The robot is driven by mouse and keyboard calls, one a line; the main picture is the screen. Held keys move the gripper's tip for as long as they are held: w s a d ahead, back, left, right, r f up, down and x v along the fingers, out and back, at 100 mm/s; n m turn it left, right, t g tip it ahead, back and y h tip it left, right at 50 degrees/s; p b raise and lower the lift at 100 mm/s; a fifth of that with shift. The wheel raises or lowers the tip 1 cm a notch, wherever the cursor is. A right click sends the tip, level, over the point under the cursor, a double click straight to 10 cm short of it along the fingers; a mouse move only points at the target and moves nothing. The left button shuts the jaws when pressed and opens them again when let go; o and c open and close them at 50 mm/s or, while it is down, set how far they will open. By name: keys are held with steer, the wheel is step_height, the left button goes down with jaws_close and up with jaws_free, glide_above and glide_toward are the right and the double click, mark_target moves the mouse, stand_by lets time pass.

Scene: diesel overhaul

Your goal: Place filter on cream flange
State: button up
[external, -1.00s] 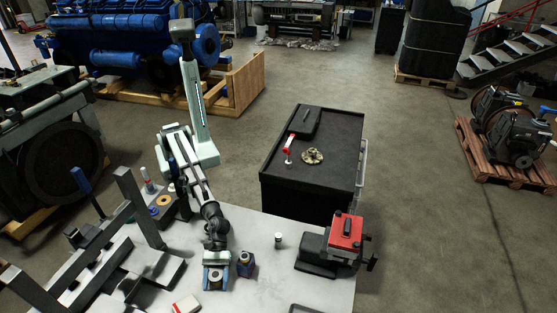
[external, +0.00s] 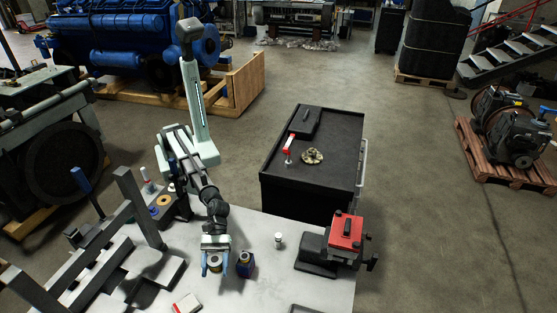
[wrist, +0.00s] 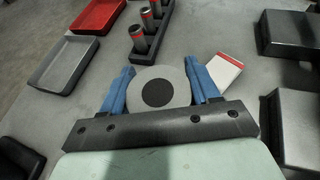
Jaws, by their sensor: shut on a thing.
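My gripper (external: 214,270) is shut on the filter (external: 215,262), a short round can above the bench. In the wrist view my gripper (wrist: 161,88) has one blue finger on each side of the filter (wrist: 158,74), which shows as a pale grey disc with a dark round centre. A dark block (external: 175,214) left of my arm carries a yellow-tan ring (external: 163,200), which may be the cream flange, and a blue ring (external: 153,211). My gripper is well apart from these rings. The filter's underside is hidden.
A white-and-red box (external: 186,304) lies in front. A grey frame (external: 140,210) rises at left. A red-topped machine (external: 345,232) and small white cylinder (external: 278,239) stand right. The bench between them is clear.

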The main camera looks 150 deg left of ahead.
steer(key=s+a+r+n+t+y, duration=0.1)
steer(key=s+a+r, duration=0.1)
steer(key=a, duration=0.8)
steer(key=s+a+r+n+y, duration=0.1)
steer(key=s+a+r, duration=0.1)
steer(key=a, duration=0.8)
step_height(320, 180, up, 11)
steer(key=n+y, duration=0.5)
steer(key=y, duration=0.1)
glide_above(315, 152)
steer(key=shift+a+f, duration=0.1)
steer(key=shift+f, duration=4.8)
steer(key=o, duration=1.1)
steer(key=shift+f, duration=0.1)
